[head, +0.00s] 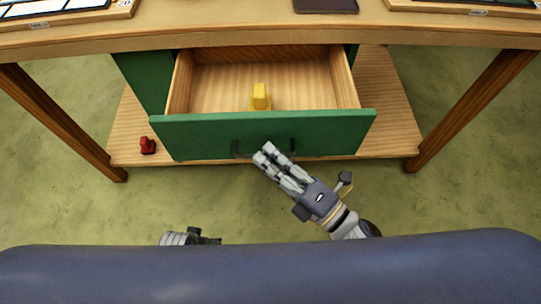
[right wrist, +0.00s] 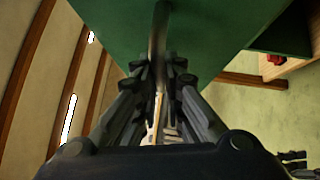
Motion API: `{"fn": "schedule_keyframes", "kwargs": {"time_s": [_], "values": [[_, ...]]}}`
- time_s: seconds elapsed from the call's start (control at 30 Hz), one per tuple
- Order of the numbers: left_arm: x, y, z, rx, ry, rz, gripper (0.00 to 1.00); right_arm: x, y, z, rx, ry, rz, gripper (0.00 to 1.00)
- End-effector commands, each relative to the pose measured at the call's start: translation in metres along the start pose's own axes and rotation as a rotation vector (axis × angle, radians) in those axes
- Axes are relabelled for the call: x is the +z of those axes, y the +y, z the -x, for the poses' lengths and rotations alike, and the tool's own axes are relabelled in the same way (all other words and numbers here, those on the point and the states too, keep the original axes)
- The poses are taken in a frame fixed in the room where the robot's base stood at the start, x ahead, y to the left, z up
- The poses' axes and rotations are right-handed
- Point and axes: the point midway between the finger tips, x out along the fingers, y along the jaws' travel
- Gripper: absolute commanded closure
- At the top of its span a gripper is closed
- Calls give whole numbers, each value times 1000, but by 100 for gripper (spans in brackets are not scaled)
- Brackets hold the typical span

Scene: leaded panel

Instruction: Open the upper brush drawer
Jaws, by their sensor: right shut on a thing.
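The green-fronted brush drawer (head: 320,122) stands pulled out from the cabinet under the table, its wooden inside showing in the head view. A yellow object (head: 260,97) sits inside it. A dark bar handle (head: 240,150) is on the drawer front. My right gripper (head: 265,152) is shut on the handle; in the right wrist view the handle (right wrist: 158,45) runs between its fingers. The green front (right wrist: 215,35) fills the top of that view. A small part of my left gripper (head: 195,238) shows at the bottom of the head view; its fingers cannot be made out.
The wooden table (head: 250,28) spans above, with legs (head: 60,120) at left and right (head: 470,110). A small red object (head: 147,145) sits on the lower wooden shelf (head: 385,120), left of the drawer. The green floor in front is clear.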

Motion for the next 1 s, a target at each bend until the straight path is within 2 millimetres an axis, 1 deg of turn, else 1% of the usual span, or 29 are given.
{"fn": "schedule_keyframes", "kwargs": {"time_s": [0.1,0.13,0.17,0.2,0.23,0.67,0.77,0.87,1.0], "values": [[0,0,0,0,1,0,34,0,-1,0,-2,-1,0,100],[0,0,0,0,1,0,34,0,-1,0,-2,-1,0,88],[0,0,0,0,1,0,34,0,-1,0,-2,-1,0,81],[0,0,0,0,1,0,34,0,-1,0,-2,-1,0,72],[0,0,0,0,1,0,34,0,-1,0,-2,-1,0,70],[2,1,0,2,-6,1,34,0,0,0,-1,0,0,70],[2,1,0,1,-5,1,34,0,0,3,-2,-1,0,70],[1,1,0,1,-4,1,34,0,-1,11,-3,0,-1,70],[1,0,0,1,-3,0,34,0,-2,32,-7,-1,-2,70]]}}
